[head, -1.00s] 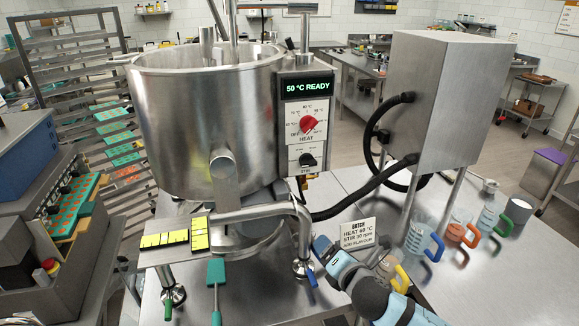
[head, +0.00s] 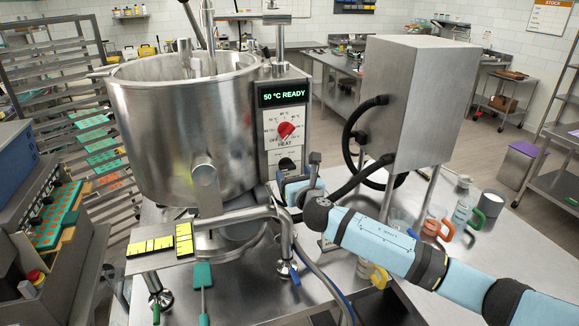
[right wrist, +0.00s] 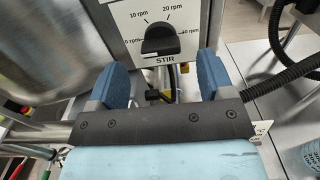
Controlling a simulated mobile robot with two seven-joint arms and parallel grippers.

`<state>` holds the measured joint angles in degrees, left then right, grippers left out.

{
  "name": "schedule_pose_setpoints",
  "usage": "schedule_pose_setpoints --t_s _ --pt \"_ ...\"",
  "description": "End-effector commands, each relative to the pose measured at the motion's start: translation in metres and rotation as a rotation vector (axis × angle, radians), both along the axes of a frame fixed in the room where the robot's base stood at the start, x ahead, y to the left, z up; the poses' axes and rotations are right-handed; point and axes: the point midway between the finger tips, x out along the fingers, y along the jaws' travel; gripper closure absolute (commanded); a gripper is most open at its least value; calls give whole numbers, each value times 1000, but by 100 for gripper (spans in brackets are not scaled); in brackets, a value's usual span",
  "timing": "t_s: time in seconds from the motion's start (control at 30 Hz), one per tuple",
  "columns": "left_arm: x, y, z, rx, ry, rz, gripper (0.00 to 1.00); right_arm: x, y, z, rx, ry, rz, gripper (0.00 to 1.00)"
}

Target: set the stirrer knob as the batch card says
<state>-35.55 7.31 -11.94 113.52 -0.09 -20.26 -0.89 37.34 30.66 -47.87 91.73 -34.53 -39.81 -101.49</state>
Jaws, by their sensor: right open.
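The black stirrer knob (head: 286,164) sits on the control panel above the word STIR, low on the kettle's right side. In the right wrist view the stirrer knob (right wrist: 160,40) shows large, with rpm marks around its upper edge, 10 and 20 rpm among them; I cannot tell which mark it points to. My right gripper (head: 297,180) is open just in front of and below it. In the right wrist view the two blue fingers (right wrist: 161,74) stand apart on either side, below the knob, with nothing between them. The batch card (head: 328,244) is mostly hidden behind my right arm.
The red heat knob (head: 286,131) is just above, under a display (head: 283,95) reading 50 °C READY. A black hose (head: 355,178) runs close to my right gripper from the steel box (head: 425,95). Jugs (head: 437,226) stand on the table at right.

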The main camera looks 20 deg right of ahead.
Motion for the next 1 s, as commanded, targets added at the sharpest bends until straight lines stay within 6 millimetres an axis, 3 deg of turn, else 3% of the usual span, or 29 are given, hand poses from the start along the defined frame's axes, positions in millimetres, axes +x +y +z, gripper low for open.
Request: schedule_pose_setpoints --t_s 0.23,0.6,0.67,0.83,1.0 --pt "-5 -3 -2 -20 23 23 36 33 1 1 2 0 0 26" --pt "-6 -1 -8 -19 33 28 36 39 1 0 2 1 1 26" --pt "-5 -1 -7 -18 31 27 36 39 1 0 2 1 1 35" --pt "-1 -1 -3 -18 20 26 36 39 1 0 2 1 1 74" --pt "1 -1 0 -20 13 26 36 38 1 -1 5 1 0 75"
